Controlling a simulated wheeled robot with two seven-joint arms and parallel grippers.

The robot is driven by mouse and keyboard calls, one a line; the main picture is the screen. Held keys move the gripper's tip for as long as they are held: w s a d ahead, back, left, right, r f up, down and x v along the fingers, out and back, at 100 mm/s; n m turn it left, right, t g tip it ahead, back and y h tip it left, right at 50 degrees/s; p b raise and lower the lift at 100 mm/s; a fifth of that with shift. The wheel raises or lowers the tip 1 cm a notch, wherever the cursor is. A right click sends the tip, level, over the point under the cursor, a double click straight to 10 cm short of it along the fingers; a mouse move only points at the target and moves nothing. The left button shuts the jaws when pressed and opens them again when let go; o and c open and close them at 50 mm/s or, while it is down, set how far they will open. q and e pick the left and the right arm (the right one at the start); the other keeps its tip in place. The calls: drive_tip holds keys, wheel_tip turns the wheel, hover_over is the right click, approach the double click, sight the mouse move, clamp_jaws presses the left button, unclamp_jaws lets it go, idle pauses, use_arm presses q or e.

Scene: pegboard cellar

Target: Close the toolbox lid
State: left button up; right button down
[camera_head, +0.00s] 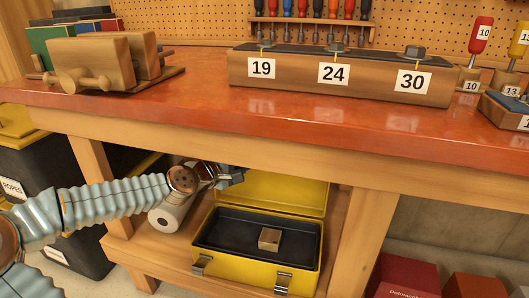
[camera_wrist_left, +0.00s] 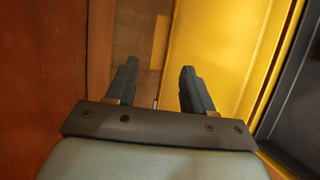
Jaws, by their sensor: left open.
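The yellow toolbox (camera_head: 240,268) stands on the lower shelf under the workbench, with its front latches facing me. Its yellow lid (camera_head: 290,193) is raised at the back, so the dark inside shows. A small wooden block (camera_head: 269,239) lies inside. My left gripper (camera_head: 238,177) is at the upper left of the lid, beneath the bench edge. In the left wrist view my left gripper (camera_wrist_left: 158,82) is open, with nothing seen between its fingers, and the yellow lid (camera_wrist_left: 225,60) lies just right of them. I cannot tell whether they touch. My right gripper is in neither view.
The red bench top (camera_head: 200,95) and its front beam hang over the shelf. Dark bins (camera_head: 50,165) stand at left, red boxes (camera_head: 405,275) at lower right.

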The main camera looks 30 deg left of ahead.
use_arm(q)
drive_tip(key=w, duration=0.3)
drive_tip(key=w+f+b, duration=0.1)
drive_tip(key=w, duration=0.2)
drive_tip(key=w+d+b, duration=0.1)
drive_tip(key=w, duration=0.2)
drive_tip(key=shift+f, duration=0.25)
drive_tip(key=shift+c, duration=0.4)
drive_tip(key=shift+w+r, duration=0.1)
clamp_jaws()
